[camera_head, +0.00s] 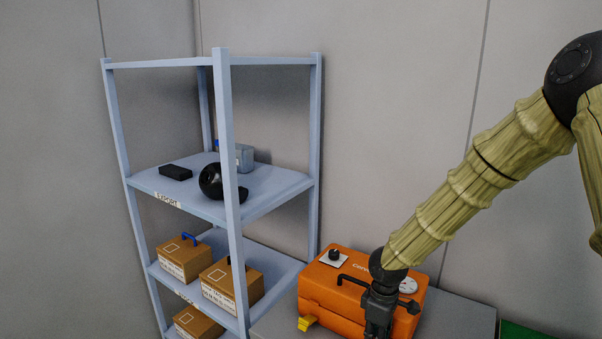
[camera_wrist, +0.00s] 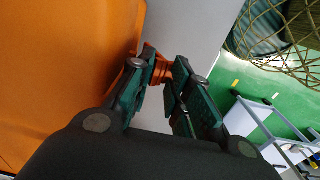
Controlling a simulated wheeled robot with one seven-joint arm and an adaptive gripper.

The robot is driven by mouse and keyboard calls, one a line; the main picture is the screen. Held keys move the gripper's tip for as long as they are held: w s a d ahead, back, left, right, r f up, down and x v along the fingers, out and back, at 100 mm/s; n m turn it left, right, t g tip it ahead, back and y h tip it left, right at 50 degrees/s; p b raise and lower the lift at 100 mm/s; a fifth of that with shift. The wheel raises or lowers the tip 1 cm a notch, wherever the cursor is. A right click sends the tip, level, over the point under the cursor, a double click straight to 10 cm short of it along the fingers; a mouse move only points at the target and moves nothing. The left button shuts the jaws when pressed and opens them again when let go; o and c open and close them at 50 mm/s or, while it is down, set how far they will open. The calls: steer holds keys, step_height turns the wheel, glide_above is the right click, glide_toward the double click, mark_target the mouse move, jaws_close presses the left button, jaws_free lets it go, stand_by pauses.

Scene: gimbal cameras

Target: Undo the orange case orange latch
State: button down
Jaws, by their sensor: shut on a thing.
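The orange case (camera_head: 335,294) stands on a grey surface at lower centre right in the head view. Its orange side fills the left of the wrist view (camera_wrist: 65,50). My gripper (camera_head: 378,322) is at the case's front, towards its right end, reaching down from above. In the wrist view my gripper (camera_wrist: 162,76) has its two dark green fingers closed about the orange latch (camera_wrist: 157,62), which sticks out from the case side. The fingers hide part of the latch. In the head view my gripper and wrist hide the latch.
A yellow latch (camera_head: 307,323) shows at the case's front left. A black handle (camera_head: 353,281), a dark knob (camera_head: 334,255) and a white gauge (camera_head: 408,286) are on the case. A blue-grey shelf rack (camera_head: 223,140) with brown boxes (camera_head: 184,258) stands close on the left.

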steer(key=shift+w+d+r+p, duration=0.15)
steer(key=shift+d+r+p, duration=0.05)
steer(key=shift+r+p, duration=0.2)
steer(key=shift+a+r+p, duration=0.2)
steer(key=shift+r+p, duration=1.6)
steer(key=shift+r, duration=0.35)
